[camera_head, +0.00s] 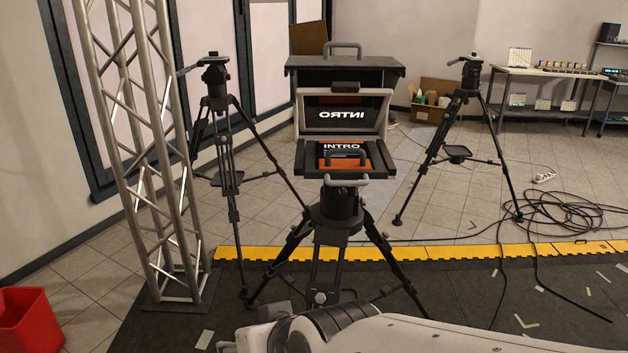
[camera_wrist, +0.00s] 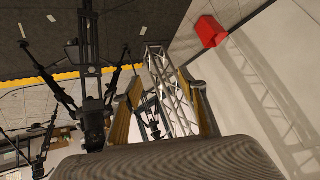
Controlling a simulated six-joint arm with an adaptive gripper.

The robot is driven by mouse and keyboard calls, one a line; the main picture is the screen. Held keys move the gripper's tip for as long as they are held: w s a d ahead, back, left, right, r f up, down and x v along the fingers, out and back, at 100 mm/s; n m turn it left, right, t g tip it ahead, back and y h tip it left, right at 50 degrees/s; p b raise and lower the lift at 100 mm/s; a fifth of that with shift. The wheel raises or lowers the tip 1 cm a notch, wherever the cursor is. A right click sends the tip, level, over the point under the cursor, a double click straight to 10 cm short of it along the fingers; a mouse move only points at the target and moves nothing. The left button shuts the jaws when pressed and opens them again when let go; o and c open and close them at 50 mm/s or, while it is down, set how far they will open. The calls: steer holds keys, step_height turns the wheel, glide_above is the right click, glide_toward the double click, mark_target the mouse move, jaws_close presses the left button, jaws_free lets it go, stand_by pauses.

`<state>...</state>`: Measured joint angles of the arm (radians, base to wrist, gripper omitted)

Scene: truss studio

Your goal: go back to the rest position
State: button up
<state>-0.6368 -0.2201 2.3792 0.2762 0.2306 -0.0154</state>
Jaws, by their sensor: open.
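My gripper (camera_wrist: 167,92) shows in the wrist view with its two fingers apart. It is open, and nothing is held between the fingers. Past the fingers, the silver truss tower (camera_wrist: 175,100) and part of a tripod show in the background. In the head view my white arm lies across the bottom edge, in front of the centre tripod (camera_head: 338,212). The gripper's fingers cannot be made out there. The teleprompter (camera_head: 345,75) stands upright on that tripod, with INTRO on its lower screen and mirrored on its glass.
The truss tower (camera_head: 150,160) stands left of the teleprompter, and a red bin (camera_head: 28,322) is at the lower left. Tripods stand at left (camera_head: 215,105) and right (camera_head: 470,85). Cables (camera_head: 565,215) lie coiled at right. The dark mat at lower right is mostly clear.

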steer(key=s+d+m+h, duration=0.2)
steer(key=s+d, duration=0.4)
steer(key=d, duration=0.7)
steer(key=s+d+r+m+g+h, duration=0.1)
steer(key=s+d, duration=0.4)
steer(key=d, duration=0.9)
steer(key=m+h, duration=0.1)
steer(key=h, duration=0.1)
steer(key=shift+s+m+h, duration=0.3)
steer(key=shift+s+h, duration=0.05)
steer(key=shift+h, duration=0.05)
steer(key=shift+w+d+r, duration=0.1)
steer(key=shift+r, duration=0.05)
steer(key=shift+c, duration=0.5)
